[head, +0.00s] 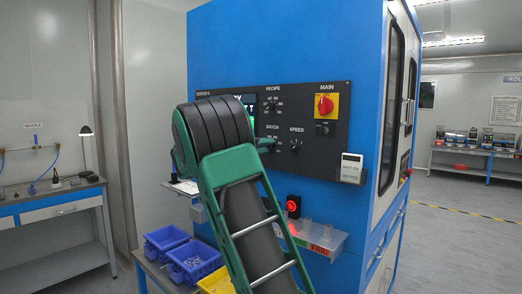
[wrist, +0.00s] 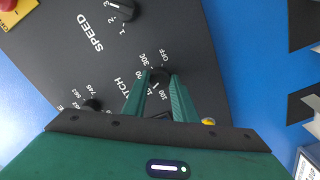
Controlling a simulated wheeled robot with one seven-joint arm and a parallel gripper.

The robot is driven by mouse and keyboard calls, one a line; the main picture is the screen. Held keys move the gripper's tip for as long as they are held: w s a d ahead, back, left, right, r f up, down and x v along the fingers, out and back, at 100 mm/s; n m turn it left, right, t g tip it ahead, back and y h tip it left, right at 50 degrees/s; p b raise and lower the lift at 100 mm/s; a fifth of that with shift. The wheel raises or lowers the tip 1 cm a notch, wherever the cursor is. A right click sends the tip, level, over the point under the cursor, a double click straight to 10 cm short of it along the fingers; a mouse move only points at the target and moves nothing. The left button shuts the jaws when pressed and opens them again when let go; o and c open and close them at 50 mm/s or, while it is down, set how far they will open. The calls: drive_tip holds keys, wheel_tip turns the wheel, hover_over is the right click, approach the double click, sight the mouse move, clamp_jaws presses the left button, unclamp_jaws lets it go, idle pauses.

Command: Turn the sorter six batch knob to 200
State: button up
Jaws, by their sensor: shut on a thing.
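The sorter's black control panel (head: 225,84) is on the blue cabinet, with the BATCH label left of the SPEED label. In the wrist view my gripper (wrist: 159,82) has its two green fingers closed on the dark batch knob (wrist: 159,74), one on each side. The labels OFF, 300 and 100 show around it; others are partly covered by the fingers. I cannot tell where the knob's pointer stands. In the head view my green arm covers much of the panel's left, and the fingers reach the knob from the left.
The speed knob (head: 295,145) is just right of the batch knob, the recipe knob (head: 271,104) above it. A red main switch (head: 325,105) is at the upper right. The floor at right is open.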

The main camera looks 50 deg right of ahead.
drive_tip(key=shift+w+f, duration=0.1)
drive_tip(key=shift+w, duration=0.05)
drive_tip(key=m, duration=0.4)
drive_tip(key=shift+m, duration=0.3)
drive_tip(key=m, duration=0.4)
drive_tip(key=shift+m, duration=0.3)
drive_tip(key=o, duration=1)
drive_tip(key=shift+w+f, duration=0.1)
drive_tip(key=shift+o, duration=0.2)
